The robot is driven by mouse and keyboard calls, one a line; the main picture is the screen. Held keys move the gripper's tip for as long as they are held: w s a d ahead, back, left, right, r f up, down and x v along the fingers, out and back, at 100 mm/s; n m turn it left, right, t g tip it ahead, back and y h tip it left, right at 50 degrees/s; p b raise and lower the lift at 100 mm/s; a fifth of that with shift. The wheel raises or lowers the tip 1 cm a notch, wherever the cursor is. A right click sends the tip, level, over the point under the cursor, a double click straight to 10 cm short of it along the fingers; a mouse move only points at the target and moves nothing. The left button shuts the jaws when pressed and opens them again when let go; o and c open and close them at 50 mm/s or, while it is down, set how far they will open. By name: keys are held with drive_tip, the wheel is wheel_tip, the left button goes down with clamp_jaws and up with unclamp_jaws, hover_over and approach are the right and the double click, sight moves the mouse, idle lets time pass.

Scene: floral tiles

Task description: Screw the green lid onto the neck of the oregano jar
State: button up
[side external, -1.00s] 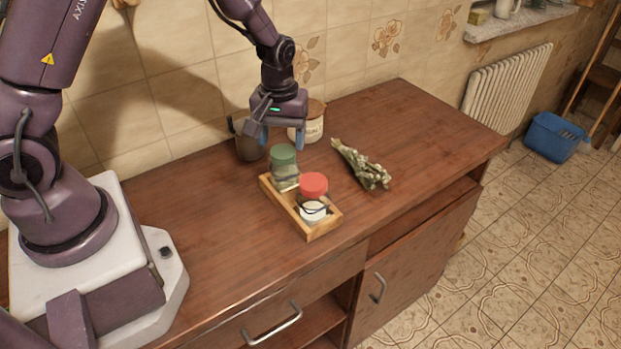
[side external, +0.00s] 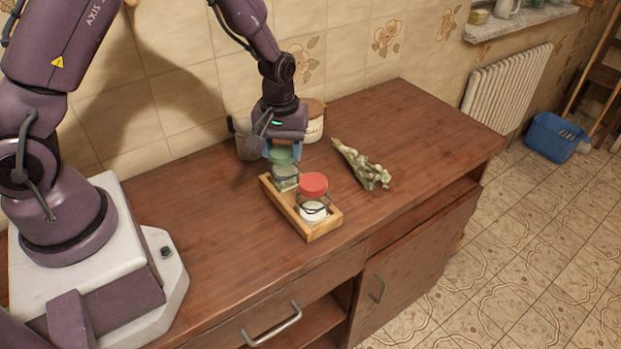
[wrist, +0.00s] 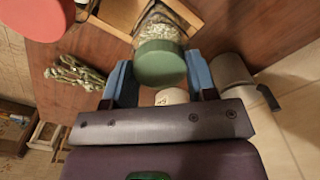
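The oregano jar (side external: 286,179) is glass with greenish-grey contents. It stands upright at the back end of a small wooden tray (side external: 324,232). The green lid (side external: 284,157) sits on top of the jar; whether its thread is engaged cannot be seen. My gripper (side external: 283,152) points down over the lid, with its blue fingers on either side of it. In the wrist view, the lid (wrist: 160,62) lies between the two fingers (wrist: 160,75), very close to both. Whether they press on it cannot be told. The jar's glass (wrist: 160,28) shows beyond the lid.
A red-lidded jar (side external: 313,187) stands at the tray's front end. A dried herb bundle (side external: 362,165) lies to the right. A grey-brown pot (side external: 244,140) and a cream canister (side external: 315,122) stand close behind my gripper. The counter's right side is clear.

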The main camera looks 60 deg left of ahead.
sight(283, 151)
drive_tip(key=m, duration=0.5)
drive_tip(key=shift+m, duration=1)
drive_tip(key=o, duration=0.5)
drive_tip(key=shift+o, duration=0.2)
drive_tip(key=shift+r, duration=1.5)
drive_tip(key=o, duration=0.6)
